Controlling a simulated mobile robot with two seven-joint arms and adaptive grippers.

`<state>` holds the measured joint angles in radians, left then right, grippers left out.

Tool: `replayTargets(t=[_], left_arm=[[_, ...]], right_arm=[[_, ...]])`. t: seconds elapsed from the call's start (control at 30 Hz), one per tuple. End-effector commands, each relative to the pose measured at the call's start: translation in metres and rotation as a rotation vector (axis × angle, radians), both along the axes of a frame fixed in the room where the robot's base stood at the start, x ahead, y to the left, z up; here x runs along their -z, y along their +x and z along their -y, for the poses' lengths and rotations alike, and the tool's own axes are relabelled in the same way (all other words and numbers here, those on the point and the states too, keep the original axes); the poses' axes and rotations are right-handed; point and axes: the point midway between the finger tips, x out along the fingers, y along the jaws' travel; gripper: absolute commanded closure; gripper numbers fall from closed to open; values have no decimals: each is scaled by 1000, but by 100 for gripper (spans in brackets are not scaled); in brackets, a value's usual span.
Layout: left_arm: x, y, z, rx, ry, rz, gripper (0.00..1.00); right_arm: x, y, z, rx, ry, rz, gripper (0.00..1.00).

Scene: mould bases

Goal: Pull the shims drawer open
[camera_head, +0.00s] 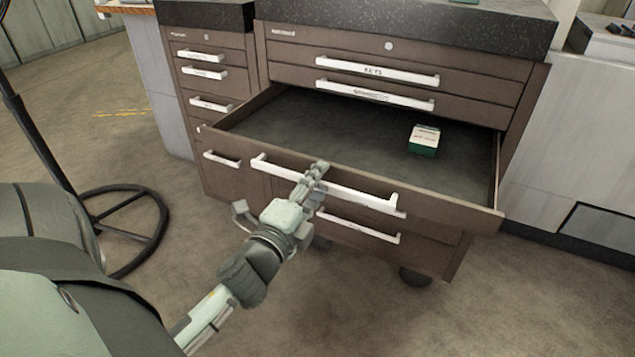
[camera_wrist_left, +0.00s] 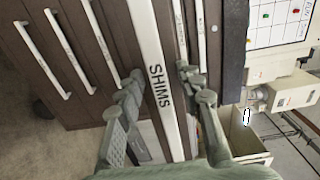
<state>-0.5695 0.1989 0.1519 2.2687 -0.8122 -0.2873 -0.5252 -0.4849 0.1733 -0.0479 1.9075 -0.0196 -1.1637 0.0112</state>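The shims drawer (camera_head: 455,208) is a wide brown drawer standing far out of the cabinet in the head view. Its long white handle (camera_head: 355,193) runs across the front. The handle (camera_wrist_left: 156,60) shows the word SHIMS in the left wrist view. My left gripper (camera_head: 316,175) is at the handle, left of its middle, with one finger on each side. The finger pads' contact is partly hidden. My right gripper is in neither view.
A small green and white box (camera_head: 423,141) lies inside the drawer, whose floor is otherwise bare. Shut drawers, one marked KEYS (camera_head: 375,70), are above it. A dark round stand base (camera_head: 125,228) is at left. Floor in front is clear at right.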

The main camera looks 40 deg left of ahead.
Motion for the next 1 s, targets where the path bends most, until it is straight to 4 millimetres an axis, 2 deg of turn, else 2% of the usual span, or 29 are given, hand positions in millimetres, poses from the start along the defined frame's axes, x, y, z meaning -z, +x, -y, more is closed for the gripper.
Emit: replayTargets(t=[0.27,0.7,1.0], left_arm=[[0,-3,1,0,-1,-1,64],[1,-66,15,-3,-4,-2,64],[0,-73,18,1,1,1,64]], right_arm=[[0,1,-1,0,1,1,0],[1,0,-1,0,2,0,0],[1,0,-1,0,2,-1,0]])
